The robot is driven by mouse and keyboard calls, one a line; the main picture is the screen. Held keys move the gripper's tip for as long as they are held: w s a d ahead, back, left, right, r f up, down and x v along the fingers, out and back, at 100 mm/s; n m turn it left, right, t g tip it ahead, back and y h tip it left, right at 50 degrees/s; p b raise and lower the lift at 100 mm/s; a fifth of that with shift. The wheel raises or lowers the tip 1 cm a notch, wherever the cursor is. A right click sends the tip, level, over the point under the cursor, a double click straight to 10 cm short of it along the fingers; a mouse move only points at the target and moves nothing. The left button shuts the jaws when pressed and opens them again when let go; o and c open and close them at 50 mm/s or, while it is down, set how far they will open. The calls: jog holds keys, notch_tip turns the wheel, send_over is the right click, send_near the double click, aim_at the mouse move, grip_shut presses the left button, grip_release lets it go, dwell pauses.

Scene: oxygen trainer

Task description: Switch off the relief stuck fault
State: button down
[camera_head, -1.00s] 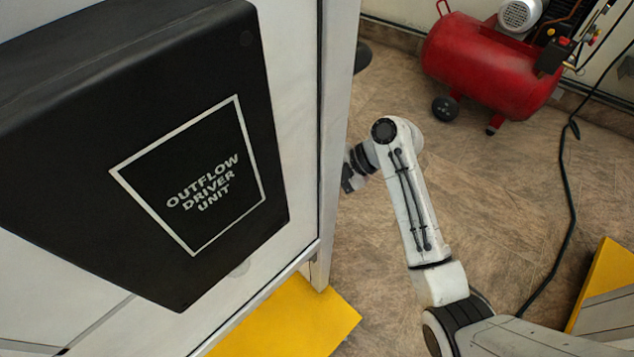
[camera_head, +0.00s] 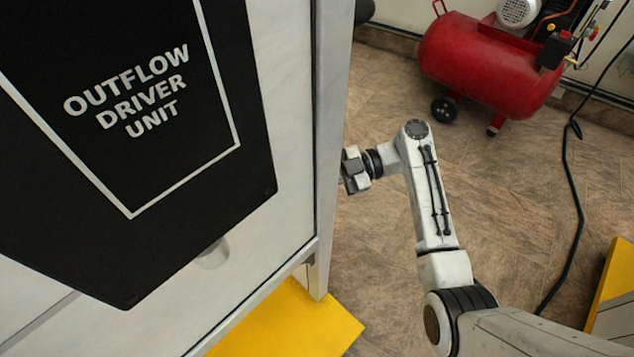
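My arm reaches up from the lower right, and its end with my gripper (camera_head: 346,178) is beside the right edge of a pale cabinet (camera_head: 285,130). The fingertips are partly hidden by the cabinet edge, so I cannot tell whether they are open or shut. A black box labelled "OUTFLOW DRIVER UNIT" (camera_head: 190,205) is on the cabinet's near face, at the left. No switch marked relief stuck shows in this view.
A red compressor tank (camera_head: 480,65) on wheels stands at the back right, with a black cable (camera_head: 572,200) on the floor. A yellow base (camera_head: 300,325) juts out below the cabinet. Another yellow block (camera_head: 610,280) is at the right edge. Brown floor (camera_head: 515,190) is open between.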

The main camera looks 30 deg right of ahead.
dwell(0.4)
jog(key=c, duration=1.3)
grip_release()
jog(key=shift+o, duration=0.2)
jog(key=v, duration=1.1)
jog(key=shift+f, duration=0.1)
